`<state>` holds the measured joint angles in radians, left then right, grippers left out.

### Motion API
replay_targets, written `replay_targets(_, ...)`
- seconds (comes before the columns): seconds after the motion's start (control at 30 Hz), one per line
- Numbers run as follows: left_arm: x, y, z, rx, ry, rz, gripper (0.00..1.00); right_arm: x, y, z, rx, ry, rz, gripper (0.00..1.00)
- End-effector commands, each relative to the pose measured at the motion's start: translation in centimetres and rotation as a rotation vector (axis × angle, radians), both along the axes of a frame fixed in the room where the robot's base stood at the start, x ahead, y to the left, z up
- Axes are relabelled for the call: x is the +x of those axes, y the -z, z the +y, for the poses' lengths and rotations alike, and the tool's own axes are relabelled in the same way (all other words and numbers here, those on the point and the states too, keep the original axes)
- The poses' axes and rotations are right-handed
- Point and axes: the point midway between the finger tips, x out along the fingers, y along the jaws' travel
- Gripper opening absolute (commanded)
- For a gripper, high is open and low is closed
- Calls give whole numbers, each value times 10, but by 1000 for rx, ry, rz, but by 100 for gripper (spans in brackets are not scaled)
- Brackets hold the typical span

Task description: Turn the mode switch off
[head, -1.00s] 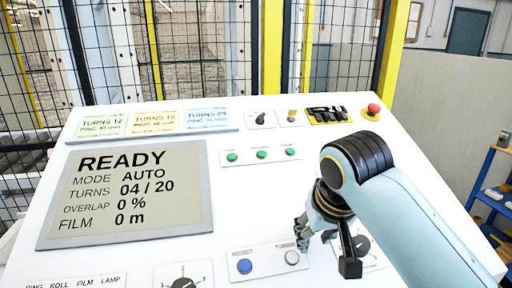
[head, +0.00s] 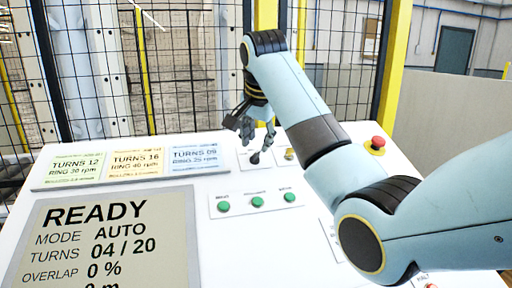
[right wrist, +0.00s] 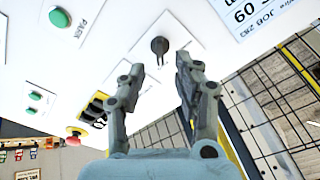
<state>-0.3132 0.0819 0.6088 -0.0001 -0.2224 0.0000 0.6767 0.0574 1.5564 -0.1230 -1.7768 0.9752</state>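A small black lever switch (head: 255,158) sits on its own white plate near the top of the panel. I cannot read its label, so I cannot tell for sure that it is the mode switch. It also shows in the right wrist view (right wrist: 159,45), just beyond the fingertips. My right gripper (head: 258,136) is over this switch, with its fingers apart and nothing between them; in the right wrist view the open fingers (right wrist: 161,66) point at the switch. I cannot tell whether they touch it. The display (head: 105,240) reads READY and MODE AUTO. My left gripper is out of view.
Green buttons (head: 257,201) line up below the switch. Job cards (head: 137,163) lie to its left. A yellow key switch (head: 289,153) and a red emergency button (head: 377,143) are to its right. A mesh fence (head: 185,70) stands behind the panel.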

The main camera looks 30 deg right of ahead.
Motion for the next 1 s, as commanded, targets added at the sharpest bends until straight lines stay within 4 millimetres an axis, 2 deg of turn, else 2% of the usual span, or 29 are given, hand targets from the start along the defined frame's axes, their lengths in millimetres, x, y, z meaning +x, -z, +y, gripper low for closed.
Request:
replay_targets(0.1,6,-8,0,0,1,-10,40,9,18,-4,0,-1,3,32)
replay_targets(0.3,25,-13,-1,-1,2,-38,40,19,38,-7,0,-2,0,32)
replay_targets(0.43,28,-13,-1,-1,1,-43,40,21,42,-8,0,-2,-1,32)
replay_targets(0.63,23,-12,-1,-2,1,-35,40,21,42,-8,0,-2,-1,32)
replay_targets(0.87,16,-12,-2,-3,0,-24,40,21,42,-8,0,-2,-1,2)
replay_targets(1.0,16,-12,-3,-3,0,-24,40,20,42,-8,0,-2,-1,0)
